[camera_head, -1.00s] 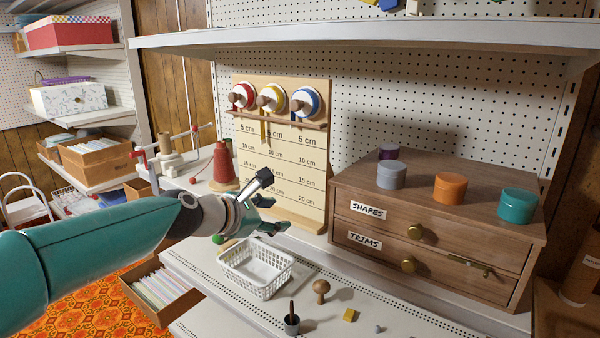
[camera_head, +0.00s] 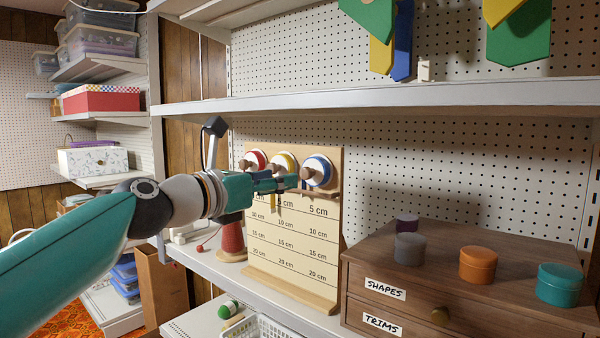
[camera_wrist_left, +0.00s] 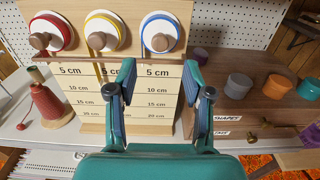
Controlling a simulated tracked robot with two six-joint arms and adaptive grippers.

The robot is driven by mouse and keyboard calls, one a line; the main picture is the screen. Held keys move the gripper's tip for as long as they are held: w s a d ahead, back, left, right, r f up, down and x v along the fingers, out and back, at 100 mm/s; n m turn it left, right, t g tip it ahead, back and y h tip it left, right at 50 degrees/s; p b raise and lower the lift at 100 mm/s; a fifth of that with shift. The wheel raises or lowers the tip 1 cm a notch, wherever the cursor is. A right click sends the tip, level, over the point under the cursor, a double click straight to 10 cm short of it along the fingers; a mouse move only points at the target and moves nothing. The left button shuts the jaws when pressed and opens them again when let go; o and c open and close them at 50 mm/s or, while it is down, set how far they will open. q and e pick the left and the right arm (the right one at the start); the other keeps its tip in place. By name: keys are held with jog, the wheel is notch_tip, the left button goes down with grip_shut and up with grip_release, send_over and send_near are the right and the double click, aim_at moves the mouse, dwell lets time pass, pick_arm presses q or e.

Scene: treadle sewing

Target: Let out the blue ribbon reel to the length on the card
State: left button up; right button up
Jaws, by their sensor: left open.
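The blue ribbon reel (camera_head: 317,171) is the rightmost of three reels on a wooden board (camera_head: 290,245) with length lines from 5 cm to 20 cm. In the left wrist view, the blue reel (camera_wrist_left: 160,33) has a wooden knob (camera_wrist_left: 161,43) and a short blue tail at its left side. My left gripper (camera_head: 290,182) is open and empty, in front of the board near the reels. In the left wrist view its fingers (camera_wrist_left: 162,76) stand apart, below the blue reel and in front of its column. My right gripper is not in view. I see no separate card.
The red reel (camera_wrist_left: 50,32) and yellow reel (camera_wrist_left: 104,30) sit beside the blue one. A drawer cabinet (camera_head: 470,260) with round tins stands at right. A red thread cone (camera_head: 232,238) stands left of the board. A long shelf (camera_head: 400,98) runs above.

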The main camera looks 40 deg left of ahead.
aim_at(304, 173)
pick_arm(q)
jog(key=w, duration=0.7)
jog(key=shift+d+p, duration=0.25)
jog(key=shift+p, duration=0.1)
grip_shut()
